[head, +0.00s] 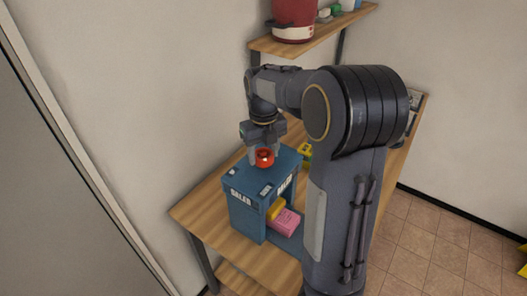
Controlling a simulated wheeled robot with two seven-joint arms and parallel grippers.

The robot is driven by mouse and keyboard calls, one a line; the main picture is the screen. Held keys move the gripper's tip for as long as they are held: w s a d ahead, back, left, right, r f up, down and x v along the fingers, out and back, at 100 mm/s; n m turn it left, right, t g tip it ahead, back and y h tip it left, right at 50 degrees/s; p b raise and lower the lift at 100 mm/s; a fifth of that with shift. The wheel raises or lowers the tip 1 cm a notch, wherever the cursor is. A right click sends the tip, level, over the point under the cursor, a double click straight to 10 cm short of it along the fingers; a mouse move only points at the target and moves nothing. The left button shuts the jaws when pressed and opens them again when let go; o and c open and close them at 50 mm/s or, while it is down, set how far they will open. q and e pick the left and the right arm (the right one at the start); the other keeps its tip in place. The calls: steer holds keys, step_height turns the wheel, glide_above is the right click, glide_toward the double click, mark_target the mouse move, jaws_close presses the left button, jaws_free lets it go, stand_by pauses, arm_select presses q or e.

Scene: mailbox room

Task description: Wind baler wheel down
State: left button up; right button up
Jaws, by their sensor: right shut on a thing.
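The blue baler (245,210) stands on the wooden table, with white lettering on its faces. A small red wheel (265,161) sits on its top. My right gripper (265,154) points down from above and is shut on the red wheel. Its fingers hide part of the wheel. Inside the baler's open front are a pink block (287,222) and a yellow block (275,208). My left gripper is not in the view.
A yellow object (306,152) stands on the table behind the baler, partly hidden by my right arm. A wall shelf (320,38) above holds a red container (294,18) and small items. Bare tabletop (200,208) shows left of the baler.

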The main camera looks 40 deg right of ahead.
mark_target(264, 154)
stand_by(0.3)
steer(key=o, duration=1)
step_height(264, 154, up, 8)
steer(key=shift+f, duration=0.1)
